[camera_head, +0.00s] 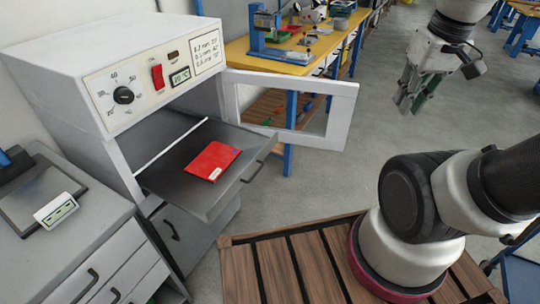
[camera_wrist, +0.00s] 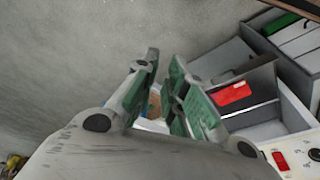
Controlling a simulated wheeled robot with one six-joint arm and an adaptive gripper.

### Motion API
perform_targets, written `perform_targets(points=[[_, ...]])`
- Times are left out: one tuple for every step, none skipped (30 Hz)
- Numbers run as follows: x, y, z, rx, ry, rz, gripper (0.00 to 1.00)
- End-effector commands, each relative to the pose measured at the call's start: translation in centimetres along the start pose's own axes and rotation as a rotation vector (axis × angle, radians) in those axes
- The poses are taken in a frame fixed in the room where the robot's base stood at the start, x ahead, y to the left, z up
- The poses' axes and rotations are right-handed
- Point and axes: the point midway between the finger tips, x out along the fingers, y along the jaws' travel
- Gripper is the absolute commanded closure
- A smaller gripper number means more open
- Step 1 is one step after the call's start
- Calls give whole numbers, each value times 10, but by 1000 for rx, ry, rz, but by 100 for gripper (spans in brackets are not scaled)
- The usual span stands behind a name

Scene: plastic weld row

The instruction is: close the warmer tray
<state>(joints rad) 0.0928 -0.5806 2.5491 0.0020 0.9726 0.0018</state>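The warmer (camera_head: 130,65) is a white box cabinet at the left in the head view. Its grey metal tray (camera_head: 165,182) is pulled out at the front, with a handle (camera_head: 253,171) on its outer edge. A red packet (camera_head: 212,160) lies flat on the tray. The warmer's white framed door (camera_head: 335,107) with a window stands swung open to the right. My gripper (camera_head: 413,100) hangs in the air at the upper right, well away from the tray, empty. In the wrist view my gripper (camera_wrist: 164,58) shows a narrow gap between its fingers; the tray (camera_wrist: 255,86) and red packet (camera_wrist: 233,93) are at the right.
A grey drawer cabinet (camera_head: 75,235) stands at the left with a scale (camera_head: 40,190) on it. A yellow workbench (camera_head: 300,50) is behind the open door. My arm's base is on a slatted wooden deck (camera_head: 285,260). Open grey floor lies between door and arm.

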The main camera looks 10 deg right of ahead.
Motion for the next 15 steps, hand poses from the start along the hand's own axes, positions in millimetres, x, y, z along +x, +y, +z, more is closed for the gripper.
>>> perform_targets(points=[[14,6,-1,29,-73,5,100],[22,9,-1,47,-113,4,100],[33,12,-2,74,-164,-3,100],[41,14,-3,98,-200,-10,100],[50,14,-4,121,-236,-20,100],[61,15,-4,157,-286,-37,100],[69,15,-4,183,-323,-50,100],[78,15,-3,213,-361,-65,100],[90,14,-2,253,-409,-88,100],[98,13,-2,285,-446,-105,100],[107,12,-1,316,-483,-124,100],[119,9,1,361,-531,-150,100],[128,7,2,395,-568,-172,100],[137,5,3,431,-603,-194,100],[149,1,5,479,-651,-224,100]])
